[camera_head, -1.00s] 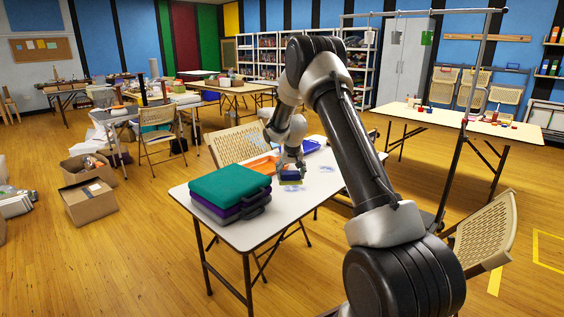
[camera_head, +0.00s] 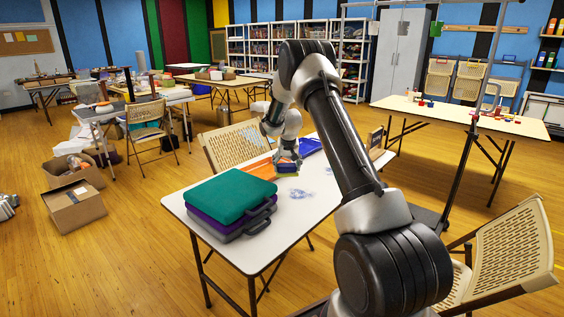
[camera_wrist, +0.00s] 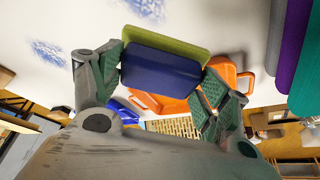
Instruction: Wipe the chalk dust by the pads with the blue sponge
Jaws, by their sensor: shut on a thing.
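The sponge (camera_wrist: 162,72), blue with a yellow-green layer, is held between the green-lined fingers of my gripper (camera_wrist: 160,85). In the head view the gripper (camera_head: 287,158) is low over the white table (camera_head: 262,256), past the stack; I cannot tell whether the sponge touches the top. A bluish chalk smudge (camera_head: 299,194) lies on the table right of the stacked teal (camera_head: 228,193) and purple (camera_head: 228,223) pads with handles. A fainter smudge (camera_head: 329,171) lies farther back. The wrist view shows one smudge (camera_wrist: 48,52) left of the sponge and another (camera_wrist: 147,8) at the top edge.
An orange tray (camera_head: 262,169) lies behind the sponge, with a blue item (camera_head: 309,146) to its right. A tan folding chair (camera_head: 236,146) stands at the table's far side, another (camera_head: 516,245) at right. The table's front right part is clear.

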